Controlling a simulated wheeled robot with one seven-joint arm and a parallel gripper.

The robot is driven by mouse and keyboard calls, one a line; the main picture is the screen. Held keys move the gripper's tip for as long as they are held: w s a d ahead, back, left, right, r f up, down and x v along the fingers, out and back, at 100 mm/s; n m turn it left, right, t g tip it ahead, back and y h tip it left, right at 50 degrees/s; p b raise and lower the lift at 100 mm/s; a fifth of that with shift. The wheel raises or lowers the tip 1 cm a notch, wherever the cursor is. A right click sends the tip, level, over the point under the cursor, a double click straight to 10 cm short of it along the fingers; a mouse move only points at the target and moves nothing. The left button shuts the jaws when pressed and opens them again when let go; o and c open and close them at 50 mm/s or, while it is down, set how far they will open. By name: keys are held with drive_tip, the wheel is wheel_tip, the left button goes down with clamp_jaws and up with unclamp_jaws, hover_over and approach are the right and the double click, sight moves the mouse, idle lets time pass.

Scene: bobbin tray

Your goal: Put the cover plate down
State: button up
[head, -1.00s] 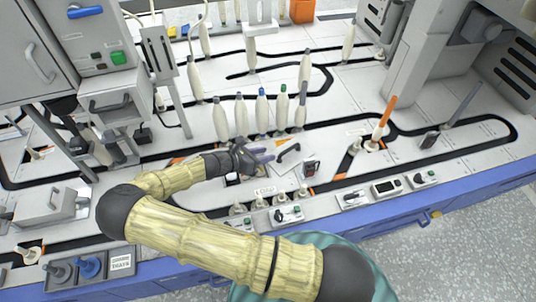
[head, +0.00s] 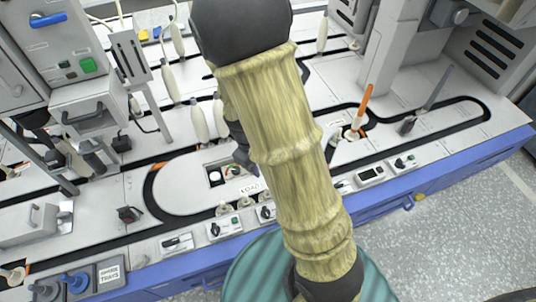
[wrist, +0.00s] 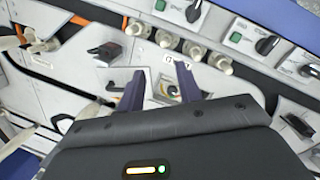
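A square opening (head: 224,173) with a white knob and a red part inside shows by the LOAD label in the head view. It also shows between the fingers in the wrist view (wrist: 171,88). The cover plate is not clearly visible now; my arm hides the area right of the opening in the head view. A small dark piece (wrist: 114,88) left of the left finger in the wrist view may be its handle, but I cannot be sure. My gripper (wrist: 160,77) has its two purple fingers apart, with nothing visible held between them.
Pale knobs (wrist: 194,48) and switch boxes (head: 224,229) line the front edge. A black switch (wrist: 105,51) stands near the fingers. Pale bobbins (head: 198,122) stand behind, and an orange rod (head: 363,106) rises at the right.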

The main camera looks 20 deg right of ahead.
drive_tip(key=s+r+m+t+y, duration=0.2)
drive_tip(key=s+r+m, duration=0.3)
drive_tip(key=r, duration=0.4)
drive_tip(key=shift+d+r+m+t, duration=0.2)
drive_tip(key=shift+r+m+t, duration=0.15)
drive_tip(key=shift+m+t, duration=0.2)
idle(1.1)
